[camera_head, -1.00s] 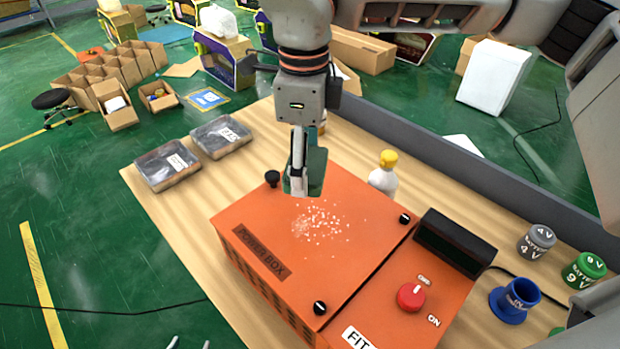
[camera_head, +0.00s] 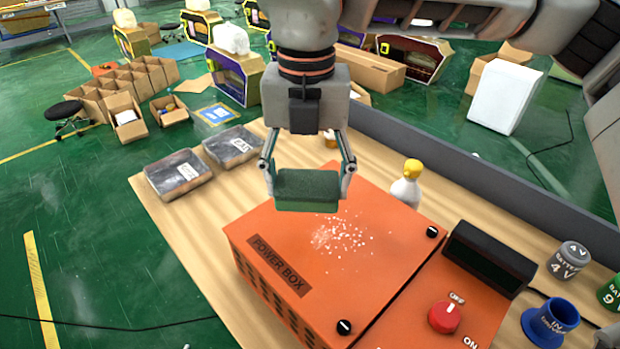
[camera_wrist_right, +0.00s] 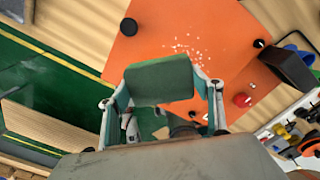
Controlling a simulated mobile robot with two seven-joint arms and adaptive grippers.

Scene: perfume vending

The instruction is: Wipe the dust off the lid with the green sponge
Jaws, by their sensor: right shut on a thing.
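The orange power box lid (camera_head: 385,265) lies on the wooden table, with a patch of white dust specks (camera_head: 340,237) near its middle. My right gripper (camera_head: 308,186) is shut on the green sponge (camera_head: 307,195), one finger at each end. The sponge is above the lid's far left part, just beyond the dust, and seems to be raised off the lid. In the right wrist view the sponge (camera_wrist_right: 160,80) sits between the fingers, and the dust (camera_wrist_right: 188,48) shows bare past its edge. My left gripper is not in view.
A white bottle with a yellow cap (camera_head: 407,183) stands behind the box. A red knob (camera_head: 444,316), a dark display (camera_head: 488,257), a blue cup (camera_head: 550,322) and a grey battery (camera_head: 570,262) are at right.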

